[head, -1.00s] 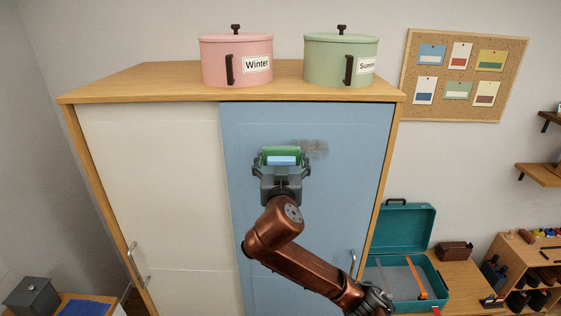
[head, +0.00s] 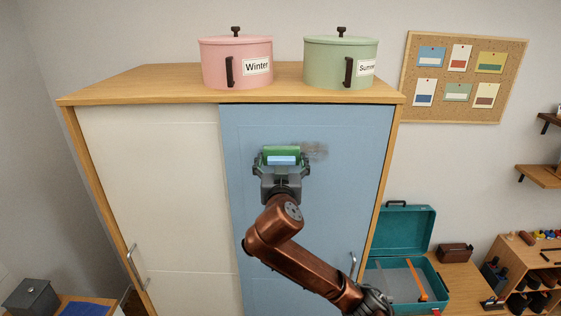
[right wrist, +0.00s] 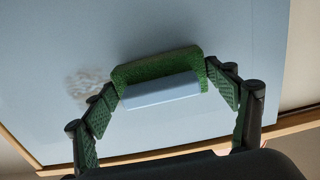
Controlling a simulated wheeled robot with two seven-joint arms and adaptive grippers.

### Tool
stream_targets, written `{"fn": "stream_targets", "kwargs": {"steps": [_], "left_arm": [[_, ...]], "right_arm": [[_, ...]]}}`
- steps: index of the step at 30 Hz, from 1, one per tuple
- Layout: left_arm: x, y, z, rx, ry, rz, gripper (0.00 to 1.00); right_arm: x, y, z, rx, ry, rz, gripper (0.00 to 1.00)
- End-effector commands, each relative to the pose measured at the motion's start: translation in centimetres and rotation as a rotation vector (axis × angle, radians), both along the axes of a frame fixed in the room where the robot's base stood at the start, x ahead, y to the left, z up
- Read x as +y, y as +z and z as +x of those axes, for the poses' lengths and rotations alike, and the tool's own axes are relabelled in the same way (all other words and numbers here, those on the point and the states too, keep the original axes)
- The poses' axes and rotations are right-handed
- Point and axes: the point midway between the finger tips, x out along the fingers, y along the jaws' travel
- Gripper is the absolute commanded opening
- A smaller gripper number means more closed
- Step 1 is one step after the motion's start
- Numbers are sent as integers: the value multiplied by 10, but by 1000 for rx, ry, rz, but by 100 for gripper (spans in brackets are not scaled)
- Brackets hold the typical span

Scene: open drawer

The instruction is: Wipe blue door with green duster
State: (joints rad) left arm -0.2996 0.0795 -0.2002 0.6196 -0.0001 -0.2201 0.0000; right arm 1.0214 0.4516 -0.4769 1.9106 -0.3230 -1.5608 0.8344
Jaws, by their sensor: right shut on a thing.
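The blue door (head: 335,210) is the right-hand door of the cabinet and is closed. A grey-brown smudge (head: 315,151) marks its upper part; it also shows in the right wrist view (right wrist: 84,86). My right gripper (head: 281,163) is shut on the green duster (head: 282,151), which has a green pad and a light blue grip (right wrist: 160,91). The duster is at the door's surface, just left of the smudge in the head view. Whether the pad touches the door is hard to tell. My left gripper is not in view.
A white door (head: 165,190) is beside the blue one. A pink box (head: 215,65) and a green box (head: 325,65) stand on the cabinet top. An open teal toolbox (head: 405,235) sits low at right. A corkboard (head: 465,75) hangs on the wall.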

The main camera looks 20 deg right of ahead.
Motion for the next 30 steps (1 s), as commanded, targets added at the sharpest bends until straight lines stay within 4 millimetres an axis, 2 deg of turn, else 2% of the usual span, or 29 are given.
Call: {"fn": "stream_targets", "kwargs": {"steps": [16,30], "left_arm": [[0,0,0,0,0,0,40],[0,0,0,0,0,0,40]], "right_arm": [[-5,0,5,0,0,1,60],[-35,0,-5,0,0,0,60]]}}
